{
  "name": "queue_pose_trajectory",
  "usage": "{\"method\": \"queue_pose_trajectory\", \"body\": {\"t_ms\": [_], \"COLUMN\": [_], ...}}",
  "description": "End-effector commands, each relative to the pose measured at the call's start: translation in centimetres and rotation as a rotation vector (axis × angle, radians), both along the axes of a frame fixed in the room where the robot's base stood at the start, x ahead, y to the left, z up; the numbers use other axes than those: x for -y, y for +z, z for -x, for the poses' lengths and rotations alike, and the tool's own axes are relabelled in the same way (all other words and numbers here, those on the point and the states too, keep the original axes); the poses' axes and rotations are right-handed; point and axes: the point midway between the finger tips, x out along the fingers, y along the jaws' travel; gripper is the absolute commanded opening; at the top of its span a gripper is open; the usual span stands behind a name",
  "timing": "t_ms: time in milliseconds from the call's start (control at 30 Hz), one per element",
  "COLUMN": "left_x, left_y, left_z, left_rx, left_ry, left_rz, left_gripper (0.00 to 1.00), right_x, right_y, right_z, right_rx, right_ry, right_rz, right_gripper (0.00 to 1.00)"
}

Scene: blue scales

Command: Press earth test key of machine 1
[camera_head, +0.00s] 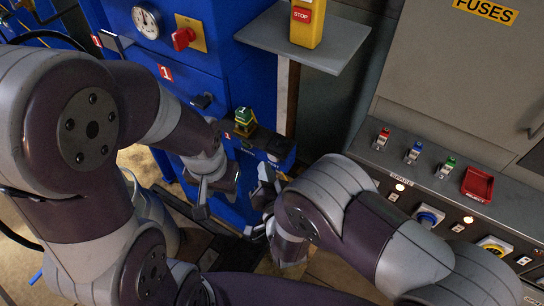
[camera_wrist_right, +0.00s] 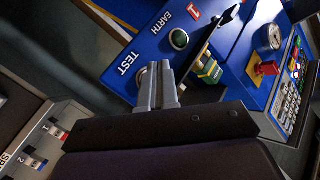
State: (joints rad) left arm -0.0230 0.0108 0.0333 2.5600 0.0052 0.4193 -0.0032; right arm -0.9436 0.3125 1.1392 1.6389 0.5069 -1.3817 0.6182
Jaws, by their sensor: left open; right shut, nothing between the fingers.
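The blue machine 1 (camera_head: 228,60) stands at centre left, with red "1" labels. Its angled test panel (camera_wrist_right: 152,45) bears the words EARTH and TEST in the right wrist view. A green round button with a pale rim (camera_wrist_right: 178,39) sits beside EARTH. A grey round part, mostly hidden by my fingers, sits near TEST; I cannot tell what it is. My right gripper (camera_wrist_right: 158,86) is shut and empty, its tips overlapping the panel's lower edge; contact cannot be judged. It also shows in the head view (camera_head: 264,178). My left gripper (camera_head: 220,190) is open and empty, left of it.
A green and yellow block marked 1 (camera_head: 243,122) stands beside the panel. A grey shelf (camera_head: 335,48) carries a yellow STOP box (camera_head: 306,22). A grey fuse console (camera_head: 455,205) with switches, buttons and a red tray (camera_head: 478,184) lines the right side.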

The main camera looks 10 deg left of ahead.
Motion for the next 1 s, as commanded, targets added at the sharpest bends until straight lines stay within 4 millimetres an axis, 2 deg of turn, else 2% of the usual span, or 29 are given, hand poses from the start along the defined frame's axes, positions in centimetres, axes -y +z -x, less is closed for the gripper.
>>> {"method": "queue_pose_trajectory", "body": {"t_ms": [600, 1000], "left_x": [0.00, 0.00], "left_y": [-0.01, -0.19], "left_z": [0.00, 0.00], "left_rx": [0.000, 0.000], "left_ry": [0.000, 0.000], "left_rz": [0.000, 0.000], "left_gripper": [0.43, 0.43], "right_x": [0.01, 0.29], "right_y": [0.00, 0.01], "right_z": [-0.02, -0.80], "right_rx": [0.000, 0.000], "right_ry": [0.000, 0.000], "right_rz": [0.000, 0.000], "right_gripper": [0.00, 0.00]}}
